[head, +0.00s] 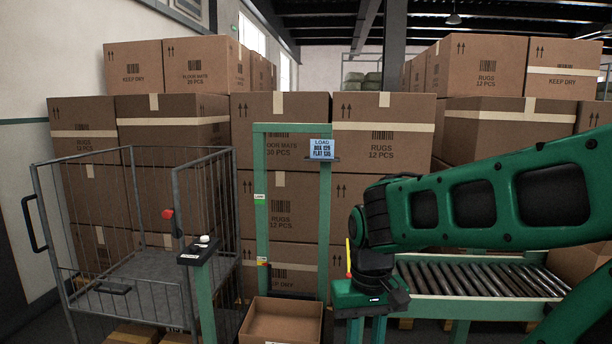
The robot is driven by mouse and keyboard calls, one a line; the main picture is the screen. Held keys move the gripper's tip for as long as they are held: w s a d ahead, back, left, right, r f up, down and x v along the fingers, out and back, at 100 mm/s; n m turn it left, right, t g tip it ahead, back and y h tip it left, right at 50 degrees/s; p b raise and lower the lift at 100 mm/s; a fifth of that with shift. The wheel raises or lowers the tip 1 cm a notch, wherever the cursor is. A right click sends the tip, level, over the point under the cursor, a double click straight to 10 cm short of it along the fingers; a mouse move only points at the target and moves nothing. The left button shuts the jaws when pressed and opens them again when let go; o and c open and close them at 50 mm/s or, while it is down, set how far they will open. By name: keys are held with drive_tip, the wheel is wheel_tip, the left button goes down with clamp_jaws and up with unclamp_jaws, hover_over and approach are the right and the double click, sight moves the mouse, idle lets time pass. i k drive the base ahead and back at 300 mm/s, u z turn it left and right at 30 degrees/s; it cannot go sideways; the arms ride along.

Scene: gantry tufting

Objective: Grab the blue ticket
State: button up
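The blue ticket (321,149) is a small light-blue card with dark print. It is upright at the upper right of a green upright frame (261,190), by a small dark holder at its lower edge. My green arm reaches in from the right, and its dark wrist points down. My gripper (370,297) seems to be at the wrist's lower end, below and to the right of the ticket and well apart from it. Its fingers cannot be told clearly from the green parts around them, so I cannot tell its opening.
A wire cage cart (130,270) stands at the left. A green post with a control box (200,250) stands beside it. An open carton (282,322) is below the frame. A roller conveyor (480,279) runs right, behind my arm. Stacked boxes (382,150) fill the back.

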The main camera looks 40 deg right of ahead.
sight(324, 149)
drive_tip(key=z, duration=0.6)
drive_tip(key=i, duration=0.95)
drive_tip(key=z, duration=0.5)
